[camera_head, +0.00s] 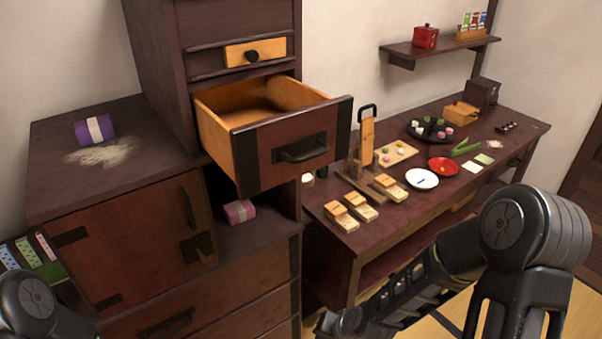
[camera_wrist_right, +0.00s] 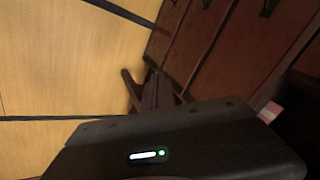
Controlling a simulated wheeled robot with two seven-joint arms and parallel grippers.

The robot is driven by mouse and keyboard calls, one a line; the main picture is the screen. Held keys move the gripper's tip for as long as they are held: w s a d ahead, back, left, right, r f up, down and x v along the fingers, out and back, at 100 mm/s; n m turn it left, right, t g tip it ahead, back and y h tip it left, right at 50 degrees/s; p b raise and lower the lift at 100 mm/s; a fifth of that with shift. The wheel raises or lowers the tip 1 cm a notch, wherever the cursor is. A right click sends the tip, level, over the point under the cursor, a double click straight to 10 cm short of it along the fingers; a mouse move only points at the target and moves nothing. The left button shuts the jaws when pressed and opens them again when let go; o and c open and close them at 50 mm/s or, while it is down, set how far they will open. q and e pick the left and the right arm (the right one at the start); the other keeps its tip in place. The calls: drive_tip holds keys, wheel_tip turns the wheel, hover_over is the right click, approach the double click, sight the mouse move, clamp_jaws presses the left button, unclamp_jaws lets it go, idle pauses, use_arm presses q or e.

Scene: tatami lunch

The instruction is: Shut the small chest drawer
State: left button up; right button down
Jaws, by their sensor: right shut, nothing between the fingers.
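The chest drawer (camera_head: 292,151) stands pulled out of the tall dark cabinet in the head view. It has a dark front, a black handle (camera_head: 301,149) and pale wooden sides, and its visible inside looks empty. My right arm reaches in from the right, with its forearm low in front of the chest, below and apart from the open drawer. The dark body of my right gripper (camera_wrist_right: 180,150) fills the bottom of the right wrist view; it is shut and holds nothing. Only part of my left arm shows at the lower left; its gripper is out of view.
A small pale drawer (camera_head: 255,52) above sits in its slot. A pink bundle (camera_head: 239,211) lies in the niche below the open drawer. A purple roll (camera_head: 94,130) lies on the left cabinet. The long table (camera_head: 400,224) at right carries food and dishes.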

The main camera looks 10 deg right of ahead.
sight(307, 169)
drive_tip(key=w+d+r+m+t+h+b, duration=0.15)
drive_tip(key=d+r+m, duration=0.25)
drive_tip(key=r, duration=0.5)
drive_tip(key=w+d+r+m+t, duration=0.2)
drive_tip(key=d+r+m, duration=0.15)
drive_tip(key=r, duration=0.45)
drive_tip(key=w+d+r+m+t, duration=0.25)
drive_tip(key=r+m, duration=0.25)
drive_tip(key=r, duration=0.4)
use_arm(q)
drive_tip(key=shift+w+a+f+b, duration=0.2)
drive_tip(key=shift+a+f+b, duration=0.05)
drive_tip(key=shift+f, duration=0.35)
drive_tip(key=shift+w+a+f+b, duration=0.15)
drive_tip(key=shift+a+f+b, duration=0.1)
drive_tip(key=shift+f, duration=0.35)
use_arm(e)
drive_tip(key=s+a+r+m+t+y, duration=0.1)
drive_tip(key=s+r+m, duration=0.3)
drive_tip(key=r, duration=0.5)
drive_tip(key=s+a+r+m+t+y, duration=0.1)
drive_tip(key=s+a+r+m+y, duration=0.2)
drive_tip(key=r+m, duration=0.6)
drive_tip(key=shift+s+a, duration=0.65)
drive_tip(key=shift+s, duration=0.2)
